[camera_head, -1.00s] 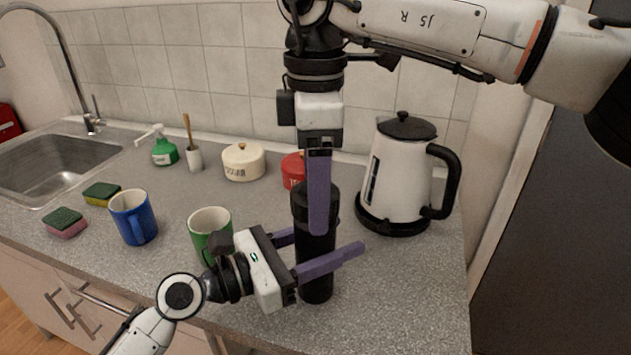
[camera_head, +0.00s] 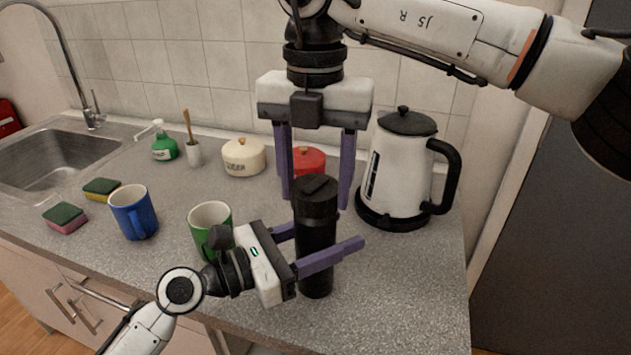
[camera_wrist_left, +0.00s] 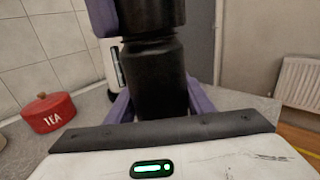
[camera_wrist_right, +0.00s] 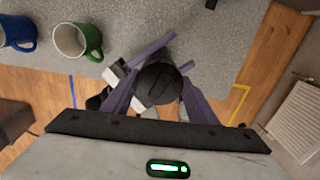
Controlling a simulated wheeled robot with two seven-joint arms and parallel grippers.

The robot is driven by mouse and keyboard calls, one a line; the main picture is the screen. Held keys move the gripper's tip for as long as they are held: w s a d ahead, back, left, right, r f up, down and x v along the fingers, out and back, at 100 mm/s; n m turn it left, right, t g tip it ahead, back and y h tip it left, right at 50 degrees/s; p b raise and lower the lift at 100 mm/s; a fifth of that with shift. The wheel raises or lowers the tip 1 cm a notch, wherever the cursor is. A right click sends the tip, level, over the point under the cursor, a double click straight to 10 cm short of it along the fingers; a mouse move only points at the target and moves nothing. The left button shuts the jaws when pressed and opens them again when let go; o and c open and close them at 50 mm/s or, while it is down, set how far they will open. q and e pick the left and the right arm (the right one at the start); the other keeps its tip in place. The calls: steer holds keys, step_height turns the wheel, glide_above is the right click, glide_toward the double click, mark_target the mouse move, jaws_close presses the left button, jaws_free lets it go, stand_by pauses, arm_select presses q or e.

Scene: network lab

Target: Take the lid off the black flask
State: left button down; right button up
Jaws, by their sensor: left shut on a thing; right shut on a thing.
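The black flask (camera_head: 316,240) stands upright on the worktop; its body also shows in the left wrist view (camera_wrist_left: 155,75). Its black lid (camera_head: 317,190) is on top, above a narrow seam in the left wrist view (camera_wrist_left: 150,16). My left gripper (camera_head: 314,248) reaches in from the left, low, and is shut on the flask body. My right gripper (camera_head: 317,192) points straight down and is shut on the lid, one finger at each side. The right wrist view looks down on the lid (camera_wrist_right: 160,82) between the fingers. I cannot tell whether the lid is loose.
A white kettle (camera_head: 400,165) stands close on the right. A green mug (camera_head: 209,228) is beside my left gripper, a blue mug (camera_head: 133,212) further left. A red pot (camera_head: 308,160) and a cream pot (camera_head: 243,157) stand behind. The worktop's front edge is near the flask.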

steer(key=n, duration=0.7)
steer(key=shift+a, duration=0.1)
steer(key=n, duration=1.9)
steer(key=shift+r, duration=0.1)
steer(key=n, duration=0.6)
steer(key=shift+s+n, duration=0.1)
steer(key=shift+n, duration=0.3)
steer(key=n, duration=0.7)
steer(key=shift+r, duration=0.2)
